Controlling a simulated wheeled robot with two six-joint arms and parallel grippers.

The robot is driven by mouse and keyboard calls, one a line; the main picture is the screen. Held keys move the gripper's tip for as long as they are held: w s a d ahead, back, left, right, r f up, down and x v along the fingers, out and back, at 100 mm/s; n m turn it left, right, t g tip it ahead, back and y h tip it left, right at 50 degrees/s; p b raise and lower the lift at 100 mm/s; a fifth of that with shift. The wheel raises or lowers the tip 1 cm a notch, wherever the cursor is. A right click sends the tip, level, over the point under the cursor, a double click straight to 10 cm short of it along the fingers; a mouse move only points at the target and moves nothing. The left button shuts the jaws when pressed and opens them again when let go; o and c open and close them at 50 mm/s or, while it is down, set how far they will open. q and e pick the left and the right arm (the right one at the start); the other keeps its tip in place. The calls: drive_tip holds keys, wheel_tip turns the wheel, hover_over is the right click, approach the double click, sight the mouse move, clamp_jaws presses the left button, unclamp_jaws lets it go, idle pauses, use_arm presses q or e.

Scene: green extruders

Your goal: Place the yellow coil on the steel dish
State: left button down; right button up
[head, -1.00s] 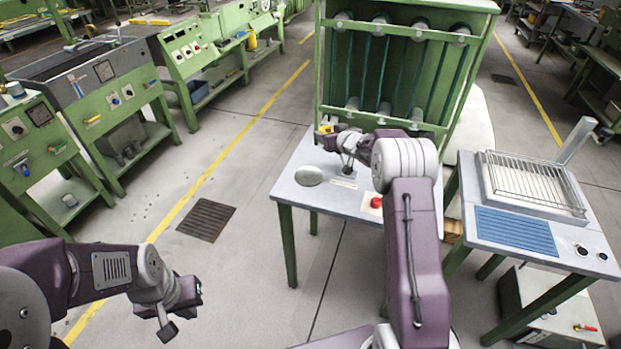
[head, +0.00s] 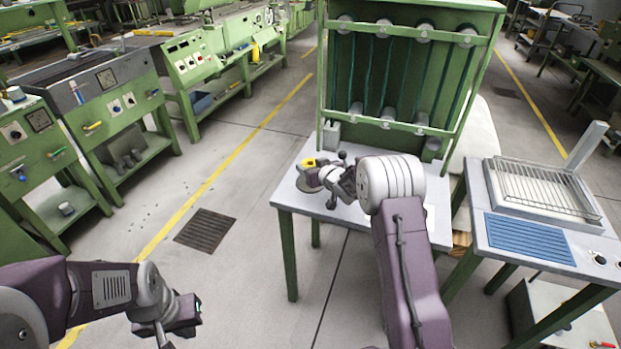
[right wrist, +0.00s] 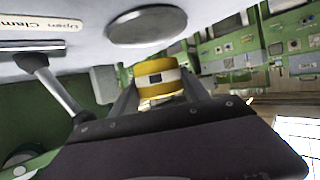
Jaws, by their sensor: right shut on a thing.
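The yellow coil (right wrist: 158,78), with a white band and a dark square, sits between the two fingers of my right gripper (right wrist: 152,95). In the head view the coil (head: 308,162) shows as a small yellow patch at the tip of my right gripper (head: 314,174). The steel dish (right wrist: 147,25) is a flat round grey disc on the table, apart from the coil in the right wrist view. In the head view the dish (head: 304,187) is partly hidden below the gripper. My left gripper (head: 182,324) is open and empty over the floor at lower left.
The grey table (head: 290,200) carries a green rack (head: 400,75) with several tubes at its back. A label (right wrist: 42,26) lies near the dish. A second table with a wire grill (head: 540,185) stands to the right. Open floor lies to the left.

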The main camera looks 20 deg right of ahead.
wheel_tip(320, 180, down, 4)
drive_tip(key=shift+r+b, duration=0.2)
drive_tip(key=shift+b, duration=0.3)
drive_tip(key=shift+f, duration=0.1)
drive_tip(key=o, duration=1.4)
drive_tip(key=shift+o, duration=0.2)
